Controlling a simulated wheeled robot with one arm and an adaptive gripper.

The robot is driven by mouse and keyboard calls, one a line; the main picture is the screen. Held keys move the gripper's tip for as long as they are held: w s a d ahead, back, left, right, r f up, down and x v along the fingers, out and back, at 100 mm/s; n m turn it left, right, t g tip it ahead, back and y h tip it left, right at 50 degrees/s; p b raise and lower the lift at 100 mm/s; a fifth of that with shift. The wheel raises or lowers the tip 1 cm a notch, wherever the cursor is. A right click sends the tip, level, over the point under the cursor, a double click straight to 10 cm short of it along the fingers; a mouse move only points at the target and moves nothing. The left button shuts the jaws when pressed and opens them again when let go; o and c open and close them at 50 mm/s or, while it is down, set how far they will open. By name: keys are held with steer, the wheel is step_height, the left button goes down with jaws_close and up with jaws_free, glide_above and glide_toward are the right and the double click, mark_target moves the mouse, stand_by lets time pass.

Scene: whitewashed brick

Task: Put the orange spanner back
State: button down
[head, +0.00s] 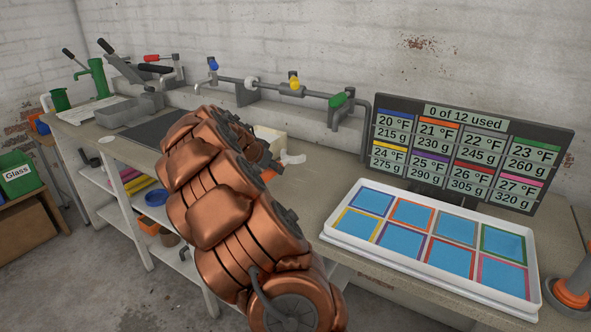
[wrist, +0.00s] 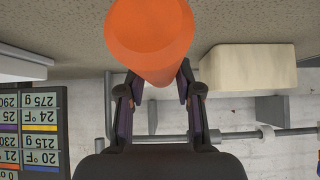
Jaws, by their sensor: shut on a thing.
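An orange thing, which I take to be the orange spanner (wrist: 150,38), fills the top middle of the wrist view, between the fingertips of my gripper (wrist: 157,84). My gripper is shut on it. Only a broad orange end shows, so its full shape and length cannot be told. In the head view my copper arm hides most of my gripper (head: 270,150). A small orange patch of the spanner (head: 268,174) shows beside the arm, over the bench.
A pale block (head: 270,137) stands behind my gripper on the bench. A wall pipe (head: 315,92) carries coloured handles. A white tray (head: 331,232) with coloured-bordered blue compartments lies to the right, before a display (head: 472,195). An orange-grey object (head: 572,290) stands far right.

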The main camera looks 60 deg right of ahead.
steer(key=s+d, duration=0.1)
steer(key=d, duration=0.1)
steer(key=s+d+p, duration=0.1)
steer(key=d, duration=0.2)
steer(key=s+d+p, duration=0.1)
steer(key=d, duration=0.1)
steer(key=shift+s+d+f, duration=0.2)
steer(key=shift+d+f, duration=0.1)
steer(key=shift+f, duration=0.05)
steer(key=shift+w+a+f+p, duration=0.1)
steer(key=shift+f+p, duration=0.45)
steer(key=shift+f, duration=1.25)
steer(key=c, duration=0.8)
jaws_free()
